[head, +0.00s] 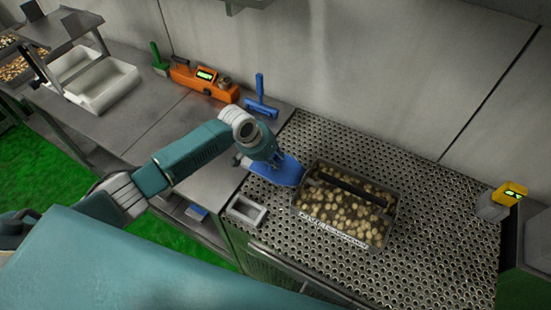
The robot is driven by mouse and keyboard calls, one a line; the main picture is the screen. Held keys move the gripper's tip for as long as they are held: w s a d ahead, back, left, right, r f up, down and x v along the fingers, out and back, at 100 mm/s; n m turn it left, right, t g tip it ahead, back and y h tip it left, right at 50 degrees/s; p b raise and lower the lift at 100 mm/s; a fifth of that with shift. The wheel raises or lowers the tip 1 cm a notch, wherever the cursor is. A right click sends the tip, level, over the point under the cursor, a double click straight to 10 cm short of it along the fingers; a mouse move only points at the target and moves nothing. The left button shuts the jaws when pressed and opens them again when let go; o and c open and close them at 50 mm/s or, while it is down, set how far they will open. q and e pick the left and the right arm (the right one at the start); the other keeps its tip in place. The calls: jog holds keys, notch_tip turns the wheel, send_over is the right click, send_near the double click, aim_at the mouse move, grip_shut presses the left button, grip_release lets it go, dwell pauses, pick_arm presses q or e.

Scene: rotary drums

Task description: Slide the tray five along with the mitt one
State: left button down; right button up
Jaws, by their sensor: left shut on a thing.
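A dark tray (333,236) with a handle bar across it sits on the perforated metal surface, filled with small tan pieces. A white label strip shows on its near side, too small to read. My left gripper (272,163) is at the tray's left end, shut on a blue mitt (287,172). The mitt's far end is close to the tray's upper left corner; I cannot tell whether they touch. The gripper's fingers are partly hidden by the arm and the mitt. My right gripper is not in view.
A small grey open box (246,211) lies left of the tray. An orange device (203,82), a blue tool (261,103) and a green scoop (159,62) stand along the back. A grey-yellow unit (499,201) is at right. The perforated surface right of the tray is clear.

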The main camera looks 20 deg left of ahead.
pick_arm(q)
jog(key=shift+w+a+r, duration=0.1)
jog(key=shift+a+r, duration=0.1)
jog(key=shift+r, duration=0.25)
jog(key=shift+w+a+r, duration=0.1)
jog(key=shift+a+r, duration=0.1)
jog(key=shift+r, duration=0.2)
jog(key=shift+w+a+r, duration=0.1)
jog(key=shift+a+r, duration=0.25)
jog(key=shift+r, duration=0.55)
jog(key=shift+a+r, duration=0.4)
jog(key=shift+r, duration=0.45)
jog(key=shift+w+a+r, duration=0.1)
jog(key=shift+a+r, duration=0.25)
jog(key=shift+r, duration=0.55)
jog(key=s+r+b, duration=0.4)
jog(key=s+b, duration=0.3)
jog(key=s+d+r+n+b, duration=0.1)
jog(key=s+r+b, duration=0.3)
jog(key=s+b, duration=0.3)
jog(key=shift+s+d+n+y, duration=0.3)
jog(key=shift+s, duration=0.45)
